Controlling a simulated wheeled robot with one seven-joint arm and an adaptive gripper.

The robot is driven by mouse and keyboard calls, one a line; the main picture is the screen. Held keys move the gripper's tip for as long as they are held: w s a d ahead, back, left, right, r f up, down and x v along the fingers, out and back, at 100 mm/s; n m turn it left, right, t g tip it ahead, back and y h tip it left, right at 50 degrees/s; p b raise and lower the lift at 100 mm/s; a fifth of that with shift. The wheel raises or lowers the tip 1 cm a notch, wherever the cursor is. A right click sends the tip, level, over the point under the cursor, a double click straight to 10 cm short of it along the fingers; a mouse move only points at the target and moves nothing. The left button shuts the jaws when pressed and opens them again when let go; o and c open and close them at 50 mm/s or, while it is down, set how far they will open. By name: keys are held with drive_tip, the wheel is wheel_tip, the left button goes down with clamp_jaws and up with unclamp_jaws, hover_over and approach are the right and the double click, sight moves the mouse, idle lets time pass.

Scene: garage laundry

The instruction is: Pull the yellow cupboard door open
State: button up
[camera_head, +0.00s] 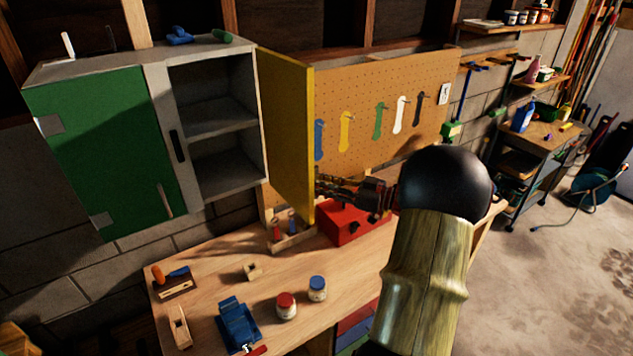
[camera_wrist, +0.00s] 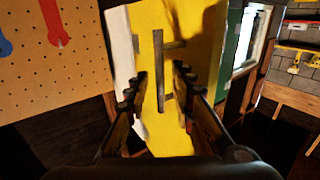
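The yellow cupboard door (camera_head: 287,130) stands swung out wide from the right side of the grey cupboard (camera_head: 218,118), whose right compartment is open to view and looks empty. In the wrist view the yellow door (camera_wrist: 205,40) fills the middle, with a grey bar handle (camera_wrist: 158,72) upright on it. My gripper (camera_head: 324,187) is at the door's right side, near its lower free edge; the door may hide its fingertips there. In the wrist view my gripper (camera_wrist: 160,85) is open, one finger on each side of the handle, with gaps visible. I cannot tell how far it is from the handle.
A green door (camera_head: 100,150) covers the cupboard's left part. The workbench (camera_head: 220,275) below holds a red toolbox (camera_head: 345,222), a blue vise (camera_head: 236,322), jars and small tools. A pegboard (camera_head: 365,105) with hanging tools is behind. Open floor (camera_head: 540,270) lies to the right.

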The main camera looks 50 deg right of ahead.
drive_tip(key=v, duration=1)
drive_tip(key=shift+s, duration=0.2)
drive_tip(key=shift+d, duration=0.15)
